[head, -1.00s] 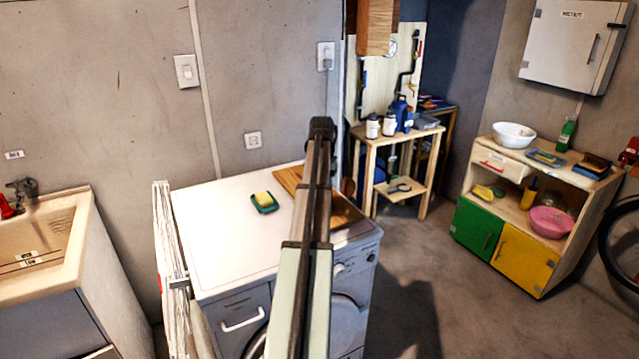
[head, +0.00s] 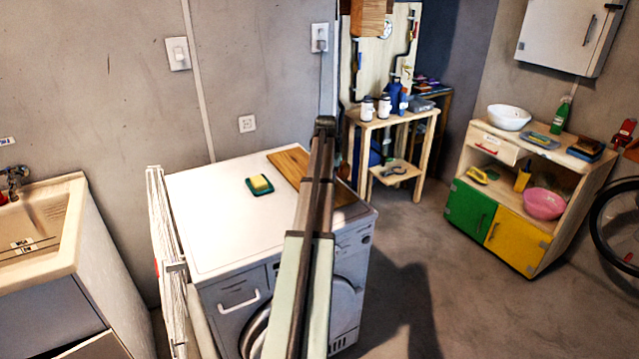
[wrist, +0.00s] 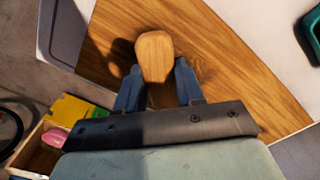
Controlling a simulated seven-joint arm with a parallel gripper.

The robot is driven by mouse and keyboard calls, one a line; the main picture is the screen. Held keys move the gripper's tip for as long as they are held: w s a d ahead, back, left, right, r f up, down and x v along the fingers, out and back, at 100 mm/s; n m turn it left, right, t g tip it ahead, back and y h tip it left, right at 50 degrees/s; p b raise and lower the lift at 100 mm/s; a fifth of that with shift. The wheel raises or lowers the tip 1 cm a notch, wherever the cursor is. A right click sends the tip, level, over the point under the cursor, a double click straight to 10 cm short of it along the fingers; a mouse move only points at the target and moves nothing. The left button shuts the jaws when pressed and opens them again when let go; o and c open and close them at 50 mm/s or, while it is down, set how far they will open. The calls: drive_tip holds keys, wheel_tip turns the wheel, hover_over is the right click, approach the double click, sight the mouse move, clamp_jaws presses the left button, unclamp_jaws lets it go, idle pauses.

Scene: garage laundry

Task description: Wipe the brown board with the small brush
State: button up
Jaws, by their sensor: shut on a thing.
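The brown board (head: 288,163) lies on the white top of the washing machine, partly covered by my arm in the head view. It also fills much of the wrist view (wrist: 225,65). My gripper (wrist: 158,76) is over the board in the wrist view, with its two dark fingers shut on the small brush (wrist: 154,52). Only the brush's rounded wooden top shows; its bristles are hidden, so I cannot tell whether they touch the board. In the head view the gripper and brush are hidden behind my arm.
A green dish with a yellow sponge (head: 260,184) sits left of the board on the washing machine (head: 215,225). A sink (head: 75,205) is at the left. A wooden shelf (head: 392,120) with bottles and a low cabinet (head: 520,225) stand at the right.

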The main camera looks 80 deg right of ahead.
drive_tip(key=s+d, duration=0.2)
drive_tip(key=d, duration=0.1)
drive_tip(key=shift+s, duration=0.4)
drive_tip(key=shift+d, duration=0.25)
drive_tip(key=shift+w+d, duration=0.25)
drive_tip(key=shift+w, duration=0.3)
drive_tip(key=shift+w+a, duration=2.7)
drive_tip(key=shift+a, duration=0.1)
drive_tip(key=shift+w+d, duration=0.5)
drive_tip(key=shift+d, duration=0.1)
drive_tip(key=shift+s+d, duration=2.85)
drive_tip(key=shift+d, duration=0.05)
drive_tip(key=shift+w+d, duration=0.55)
drive_tip(key=shift+w, duration=0.1)
drive_tip(key=shift+w+a, duration=0.2)
drive_tip(key=shift+a, duration=0.25)
drive_tip(key=shift+w+a, duration=2.4)
drive_tip(key=shift+a, duration=0.05)
drive_tip(key=shift+w+a+r, duration=0.1)
drive_tip(key=shift+w, duration=0.1)
wheel_tip(320, 180, up, 8)
